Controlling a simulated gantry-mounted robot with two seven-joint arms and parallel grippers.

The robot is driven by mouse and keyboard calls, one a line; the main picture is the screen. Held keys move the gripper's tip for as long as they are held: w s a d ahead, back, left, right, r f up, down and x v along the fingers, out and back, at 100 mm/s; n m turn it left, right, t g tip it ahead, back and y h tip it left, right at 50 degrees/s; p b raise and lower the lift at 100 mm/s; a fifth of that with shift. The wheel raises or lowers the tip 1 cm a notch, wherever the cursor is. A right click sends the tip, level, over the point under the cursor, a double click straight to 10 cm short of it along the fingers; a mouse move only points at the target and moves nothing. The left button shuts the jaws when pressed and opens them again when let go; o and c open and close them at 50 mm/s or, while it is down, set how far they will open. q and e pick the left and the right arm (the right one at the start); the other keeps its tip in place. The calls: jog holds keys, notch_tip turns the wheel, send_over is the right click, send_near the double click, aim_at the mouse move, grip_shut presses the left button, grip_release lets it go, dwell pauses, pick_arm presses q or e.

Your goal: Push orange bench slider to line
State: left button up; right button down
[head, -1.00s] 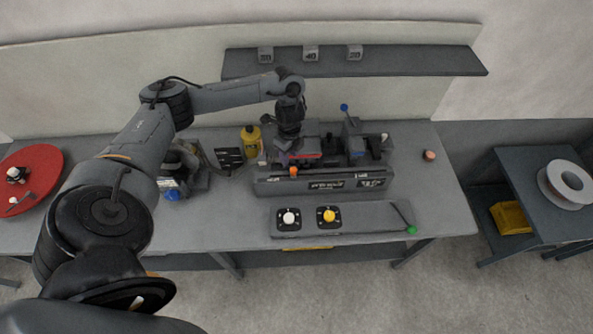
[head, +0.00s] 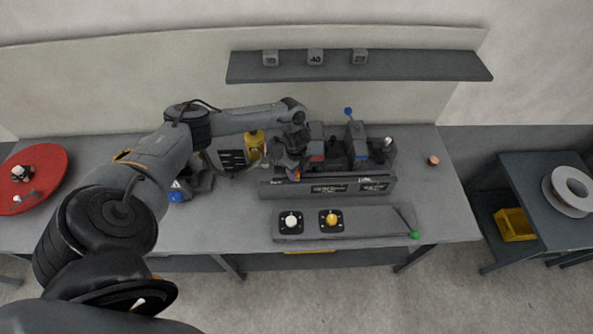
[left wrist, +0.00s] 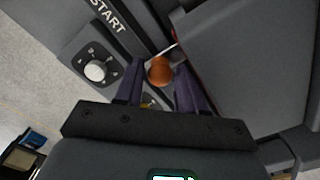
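The orange slider knob (head: 293,175) is at the left end of the grey bench machine's front rail (head: 325,180), partly covered by my gripper in the head view. In the left wrist view the round orange knob (left wrist: 160,70) lies between and just past my two dark fingertips. My left gripper (left wrist: 158,82) is open, with a gap between its fingers. In the head view it (head: 293,168) comes down from above onto the knob; contact is unclear. A thin pale line beside the knob and a START label (left wrist: 108,16) show in the wrist view. My right gripper is out of view.
A panel with a white knob (head: 291,221) and a yellow knob (head: 332,219) lies in front of the machine. A yellow bottle (head: 254,142) stands behind left. The table right of the machine is mostly clear.

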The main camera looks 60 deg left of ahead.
pick_arm(q)
jog(key=shift+f, duration=0.1)
jog(key=shift+c, duration=0.5)
grip_shut()
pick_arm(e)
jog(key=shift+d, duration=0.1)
